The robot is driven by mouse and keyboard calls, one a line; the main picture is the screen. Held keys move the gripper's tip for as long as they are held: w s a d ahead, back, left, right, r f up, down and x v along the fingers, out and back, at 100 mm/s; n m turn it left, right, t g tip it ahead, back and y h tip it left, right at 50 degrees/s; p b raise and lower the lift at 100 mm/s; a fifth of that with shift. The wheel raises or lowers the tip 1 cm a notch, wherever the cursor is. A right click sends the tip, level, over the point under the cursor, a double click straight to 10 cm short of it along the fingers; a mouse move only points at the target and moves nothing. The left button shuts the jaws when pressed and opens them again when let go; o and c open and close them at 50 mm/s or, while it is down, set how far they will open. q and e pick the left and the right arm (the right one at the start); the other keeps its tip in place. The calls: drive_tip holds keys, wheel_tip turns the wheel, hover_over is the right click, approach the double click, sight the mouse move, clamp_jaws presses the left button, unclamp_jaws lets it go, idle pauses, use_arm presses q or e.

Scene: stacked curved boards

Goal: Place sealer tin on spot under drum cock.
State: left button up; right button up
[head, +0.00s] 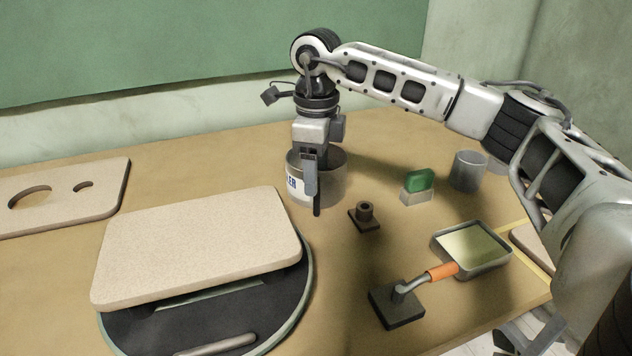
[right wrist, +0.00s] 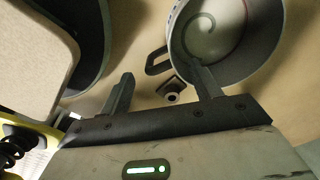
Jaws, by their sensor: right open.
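The sealer tin (head: 333,182) is an open grey can with a pale label showing "ER", standing on the table. My right gripper (head: 314,192) points down at the tin's near side. Its fingers (right wrist: 165,88) are apart; the handle shows beyond the gap and one finger overlaps the tin's rim. Contact cannot be told. I cannot make out a drum cock or a marked spot. My left gripper is not in view.
A small dark block with a round post (head: 365,214) stands right of the tin. A tray (head: 496,264), an orange-handled tool (head: 441,272), a green-topped block (head: 418,181) and a grey cup (head: 468,171) are further right. A curved board (head: 200,245) on a dark round base fills the front left.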

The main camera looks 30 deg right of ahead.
sight(319, 183)
drive_tip(key=f, duration=0.6)
drive_tip(key=shift+s+f, duration=0.25)
drive_tip(key=shift+s, duration=0.05)
drive_tip(key=c, duration=1.4)
drive_tip(key=shift+o, duration=0.2)
drive_tip(key=shift+r, duration=0.2)
clamp_jaws()
